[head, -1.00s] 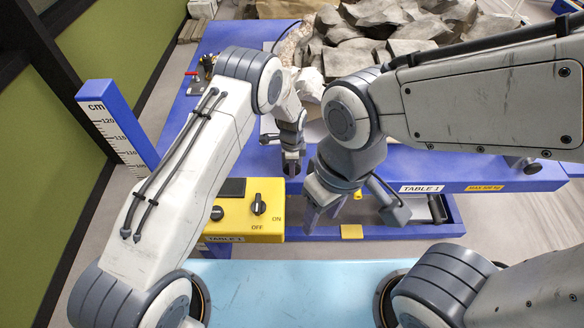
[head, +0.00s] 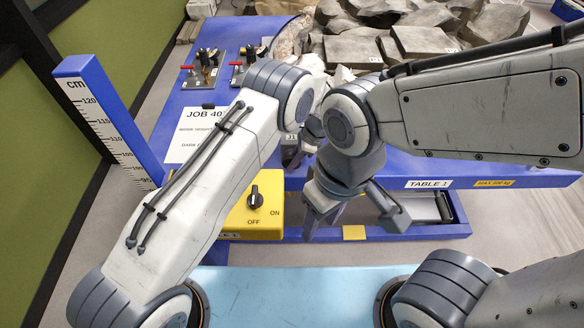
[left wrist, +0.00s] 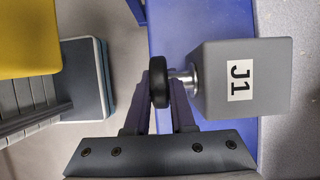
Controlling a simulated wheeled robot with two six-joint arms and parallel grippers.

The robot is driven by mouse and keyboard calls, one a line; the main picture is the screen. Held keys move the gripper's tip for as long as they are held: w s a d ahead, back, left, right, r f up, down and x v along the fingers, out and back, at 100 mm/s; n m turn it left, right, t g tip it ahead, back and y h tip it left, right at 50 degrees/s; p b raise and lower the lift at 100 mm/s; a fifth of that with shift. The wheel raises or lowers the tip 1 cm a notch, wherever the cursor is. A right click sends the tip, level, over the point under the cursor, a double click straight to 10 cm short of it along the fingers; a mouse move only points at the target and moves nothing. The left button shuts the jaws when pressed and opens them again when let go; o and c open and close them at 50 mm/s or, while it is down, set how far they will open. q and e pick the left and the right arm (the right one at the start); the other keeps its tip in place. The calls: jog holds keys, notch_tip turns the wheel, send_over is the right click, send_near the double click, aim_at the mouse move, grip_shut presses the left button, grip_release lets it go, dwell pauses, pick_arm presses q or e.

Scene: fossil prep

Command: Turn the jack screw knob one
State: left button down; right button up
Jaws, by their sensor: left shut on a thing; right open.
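The jack screw knob (left wrist: 159,82) is a small black disc on a short metal shaft. The shaft enters the side of a grey block labelled J1 (left wrist: 268,88). My left gripper (left wrist: 161,85) has its two fingers shut on the knob, one on either side of it. My right gripper (head: 322,222) is open and empty, pointing down in front of the table edge.
A yellow switch box (head: 268,218) with a black dial sits at the near left of the blue table (head: 460,168). A cm scale post (head: 105,115) stands at left. A job sheet (head: 190,140), red-handled valves (head: 207,62) and stone slabs (head: 430,40) lie farther back.

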pick_arm(q)
jog(key=shift+d+y+b, duration=0.1)
jog(key=shift+y+b, duration=0.9)
jog(key=shift+b, duration=0.25)
jog(key=c, duration=0.8)
grip_release()
jog(key=shift+o, duration=0.2)
jog(key=shift+r, duration=0.1)
jog(key=b+v, duration=0.2)
jog(key=v, duration=0.8)
jog(key=shift+d, duration=0.2)
jog(key=shift+r, duration=0.1)
